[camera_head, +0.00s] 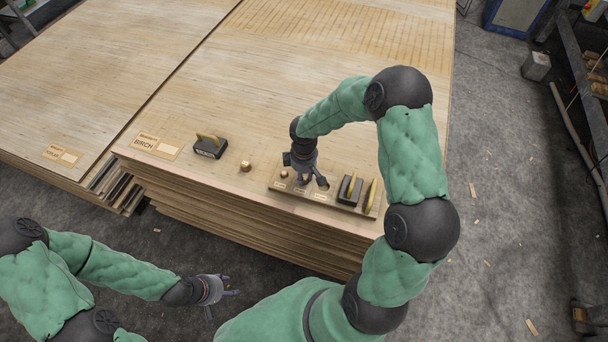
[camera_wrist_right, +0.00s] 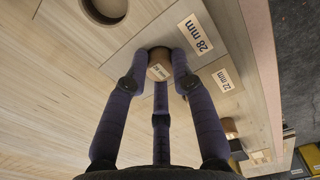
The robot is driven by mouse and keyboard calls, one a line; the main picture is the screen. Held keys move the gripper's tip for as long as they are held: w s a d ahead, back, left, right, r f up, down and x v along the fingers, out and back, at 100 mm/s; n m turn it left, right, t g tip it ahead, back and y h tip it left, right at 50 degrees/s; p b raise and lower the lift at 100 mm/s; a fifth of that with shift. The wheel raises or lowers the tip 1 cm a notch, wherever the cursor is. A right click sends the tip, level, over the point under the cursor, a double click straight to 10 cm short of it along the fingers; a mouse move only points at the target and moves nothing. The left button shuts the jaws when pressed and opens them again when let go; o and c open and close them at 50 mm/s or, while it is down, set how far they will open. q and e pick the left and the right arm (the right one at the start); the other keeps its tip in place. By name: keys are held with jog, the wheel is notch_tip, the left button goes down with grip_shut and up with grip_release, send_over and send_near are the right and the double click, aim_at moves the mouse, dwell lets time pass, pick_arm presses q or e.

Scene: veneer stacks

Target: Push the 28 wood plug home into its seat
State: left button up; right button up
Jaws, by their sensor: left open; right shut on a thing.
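The 28 wood plug (camera_wrist_right: 160,66) is a small round brown piece with a pale label on its end, in the right wrist view. The three fingers of my right gripper (camera_wrist_right: 160,78) are shut around it. It is at the board beside the 28 mm label (camera_wrist_right: 195,33); its seat is hidden beneath it, so I cannot tell how deep it sits. In the head view my right gripper (camera_head: 304,180) points down at the wooden board (camera_head: 328,198), hiding the plug. My left gripper (camera_head: 220,290) is open and empty, low over the floor in front of the stack.
A round opening (camera_wrist_right: 105,8) and a 22 mm label (camera_wrist_right: 221,82) lie nearby. A short wood plug (camera_head: 284,174) is on the board and another wooden piece (camera_head: 246,166) stands left of it. The stack's far surface is clear.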

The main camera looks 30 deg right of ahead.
jog(key=shift+f, duration=0.15)
jog(key=o, duration=0.8)
jog(key=shift+o, duration=0.2)
notch_tip(320, 180, up, 12)
dwell(0.3)
